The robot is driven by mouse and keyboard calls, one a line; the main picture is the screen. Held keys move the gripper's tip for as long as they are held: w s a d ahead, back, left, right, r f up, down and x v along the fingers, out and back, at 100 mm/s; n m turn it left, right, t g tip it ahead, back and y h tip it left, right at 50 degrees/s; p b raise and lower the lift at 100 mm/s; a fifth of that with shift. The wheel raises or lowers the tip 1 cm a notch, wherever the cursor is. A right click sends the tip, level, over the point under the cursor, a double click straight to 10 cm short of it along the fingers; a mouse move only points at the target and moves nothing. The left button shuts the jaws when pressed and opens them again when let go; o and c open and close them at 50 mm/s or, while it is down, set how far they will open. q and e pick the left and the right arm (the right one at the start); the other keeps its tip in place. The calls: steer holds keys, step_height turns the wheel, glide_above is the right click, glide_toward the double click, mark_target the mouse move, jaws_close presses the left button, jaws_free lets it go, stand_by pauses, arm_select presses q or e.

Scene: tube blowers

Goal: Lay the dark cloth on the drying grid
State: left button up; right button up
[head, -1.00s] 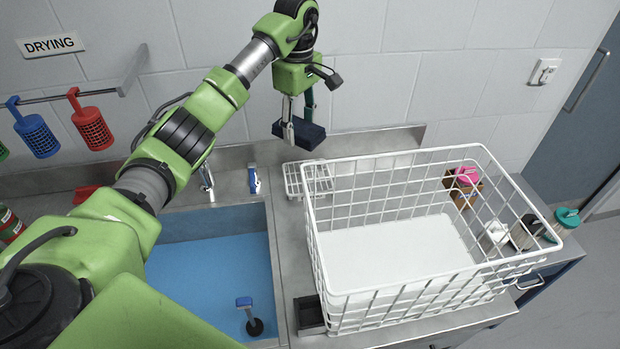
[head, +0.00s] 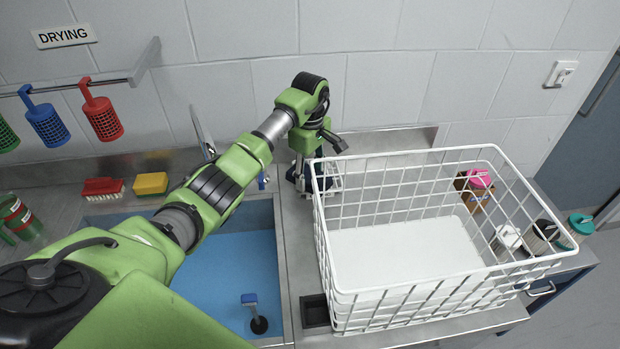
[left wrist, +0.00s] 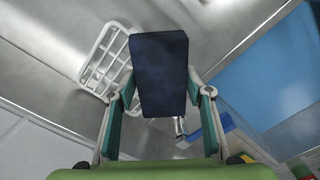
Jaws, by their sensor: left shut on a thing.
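The dark cloth (left wrist: 160,75) is a navy folded pad in the left wrist view. My left gripper (left wrist: 162,92) is shut on it, with a finger at each side. In the head view the gripper (head: 303,178) is low at the back of the counter, and only dark bits of the cloth (head: 291,174) show around it. The drying grid (left wrist: 106,62) is a small white wire rack; the cloth overlaps its right edge in the left wrist view. In the head view the grid (head: 330,183) is mostly hidden by the gripper and basket. I cannot tell whether they touch.
A large white wire basket (head: 375,297) stands right beside the gripper. A blue sink (head: 225,275) lies to the left. A red brush (head: 102,188) and yellow sponge (head: 151,183) sit behind it. Colored holders (head: 47,124) hang from a wall rail. The tiled wall is close behind.

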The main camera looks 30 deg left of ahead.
arm_select(q)
step_height(320, 180, down, 2)
steer(key=shift+s+f+p, duration=0.1)
steer(key=shift+f+p, duration=0.1)
steer(key=shift+p, duration=0.15)
steer(key=shift+f, duration=0.35)
steer(key=o, duration=1)
steer(key=shift+r, duration=0.4)
step_height(320, 180, up, 10)
steer(key=b, duration=0.4)
steer(key=shift+r, duration=0.8)
